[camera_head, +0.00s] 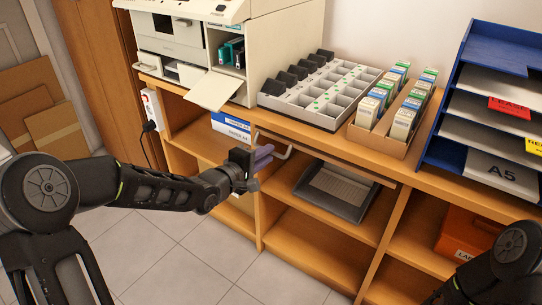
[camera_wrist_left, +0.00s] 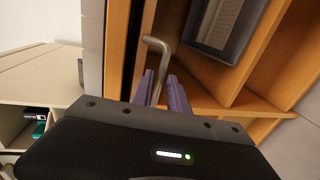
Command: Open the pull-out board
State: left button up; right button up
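The pull-out board (camera_head: 340,163) sits under the worktop, its front edge running along the shelf unit; it looks pushed in. Its bent metal handle (camera_head: 286,151) sticks out near the left end. The handle also shows in the left wrist view (camera_wrist_left: 157,62), running down between the two purple fingers. My left gripper (camera_head: 263,157) is at the handle, with its fingers (camera_wrist_left: 163,92) on either side of the bar. A gap shows beside the bar, so the fingers look open; contact is unclear. My right arm is at the lower right of the head view; its gripper is out of frame.
A grey tray (camera_head: 338,190) lies on the shelf below the board. Sorting boxes (camera_head: 318,90) and a blue paper rack (camera_head: 437,145) stand on the worktop. A light-coloured machine (camera_head: 190,45) stands at the left. The tiled floor (camera_head: 170,255) in front is free.

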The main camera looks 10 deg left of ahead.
pick_arm(q)
jog(key=shift+b+x, duration=0.3)
jog(key=shift+x, duration=1.2)
jog(key=shift+c, duration=0.6)
grip_shut()
